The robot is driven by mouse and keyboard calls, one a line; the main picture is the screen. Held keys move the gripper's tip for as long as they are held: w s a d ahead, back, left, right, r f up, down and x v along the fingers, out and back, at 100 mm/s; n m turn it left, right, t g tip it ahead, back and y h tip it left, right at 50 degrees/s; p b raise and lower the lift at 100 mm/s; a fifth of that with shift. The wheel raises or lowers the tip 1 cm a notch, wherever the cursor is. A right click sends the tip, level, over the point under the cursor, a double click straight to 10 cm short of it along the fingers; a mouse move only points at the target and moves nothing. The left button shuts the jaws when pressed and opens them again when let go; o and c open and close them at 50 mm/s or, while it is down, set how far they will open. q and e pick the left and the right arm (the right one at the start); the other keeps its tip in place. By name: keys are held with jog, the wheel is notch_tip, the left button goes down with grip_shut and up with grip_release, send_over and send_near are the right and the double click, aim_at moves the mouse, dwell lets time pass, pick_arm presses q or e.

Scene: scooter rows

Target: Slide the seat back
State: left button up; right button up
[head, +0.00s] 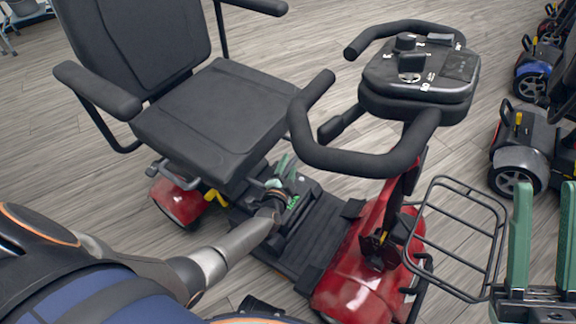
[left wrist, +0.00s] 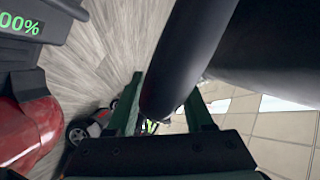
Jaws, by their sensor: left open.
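The red scooter's black seat (head: 215,118) has a padded backrest (head: 135,40) and faces the handlebar (head: 400,150). My left gripper (head: 281,170) is low beside the front of the seat, above the footboard; the hand partly hides its fingers. In the left wrist view its green fingers (left wrist: 163,92) are apart, with a thick dark tube (left wrist: 185,60) showing between them. I cannot tell whether they touch it. A yellow lever (head: 215,197) shows under the seat. My right gripper (head: 543,190) is open and empty at the right edge.
A wire basket (head: 460,225) sticks out at the scooter's front, left of my right gripper. A battery box with a green readout (left wrist: 18,22) is close to my left gripper. Other scooters (head: 520,150) stand at the right. Grey floor (head: 310,45) is free behind the handlebar.

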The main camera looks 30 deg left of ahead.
pick_arm(q)
jog(key=shift+c, duration=0.3)
grip_shut()
dwell(1.1)
